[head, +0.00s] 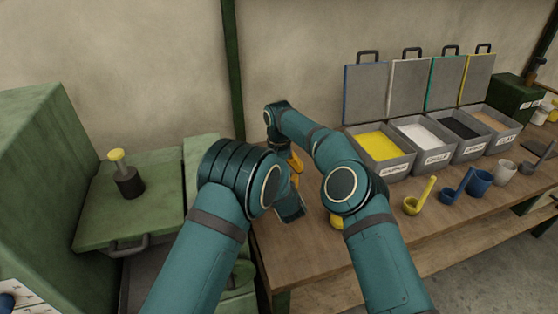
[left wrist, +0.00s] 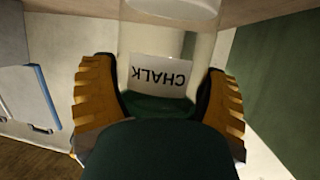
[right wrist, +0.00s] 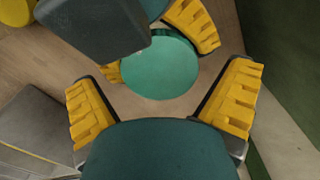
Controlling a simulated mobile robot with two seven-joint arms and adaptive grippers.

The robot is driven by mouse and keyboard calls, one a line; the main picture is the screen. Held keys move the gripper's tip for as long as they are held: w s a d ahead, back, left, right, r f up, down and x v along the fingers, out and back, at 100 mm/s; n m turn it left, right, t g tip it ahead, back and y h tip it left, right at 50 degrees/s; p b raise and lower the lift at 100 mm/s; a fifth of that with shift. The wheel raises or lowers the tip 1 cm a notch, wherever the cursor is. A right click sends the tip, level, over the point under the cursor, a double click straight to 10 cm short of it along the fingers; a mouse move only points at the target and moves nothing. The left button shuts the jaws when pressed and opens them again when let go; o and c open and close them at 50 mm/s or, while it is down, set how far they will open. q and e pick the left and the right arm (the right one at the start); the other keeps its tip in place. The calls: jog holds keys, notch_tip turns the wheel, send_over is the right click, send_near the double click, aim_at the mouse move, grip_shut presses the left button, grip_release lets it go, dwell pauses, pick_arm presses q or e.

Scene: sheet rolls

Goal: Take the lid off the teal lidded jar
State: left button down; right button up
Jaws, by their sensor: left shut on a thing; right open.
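The teal lidded jar (left wrist: 160,78) has clear walls, a white label reading CHALK, inverted in the left wrist view, and a teal part near the bottom of that view. My left gripper (left wrist: 160,68) is shut on the jar, one yellow finger on each side. In the right wrist view the round teal lid (right wrist: 160,68) is seen from above. My right gripper (right wrist: 163,76) is open over the lid, its fingers apart to either side. Part of my left gripper shows beside the lid there. In the head view my arms hide the jar.
Grey open bins (head: 381,154) with yellow, white, black and tan contents stand at the back right of the wooden table. Scoops (head: 420,197) and mugs (head: 479,183) line its front. A green cabinet (head: 130,205) with a yellow-topped dark object stands at the left.

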jog(key=shift+f, duration=0.5)
jog(key=c, duration=1.3)
jog(key=o, duration=1.2)
jog(key=shift+o, duration=0.2)
jog(key=shift+o, duration=0.3)
jog(key=shift+r, duration=3.9)
jog(key=shift+f, duration=3.9)
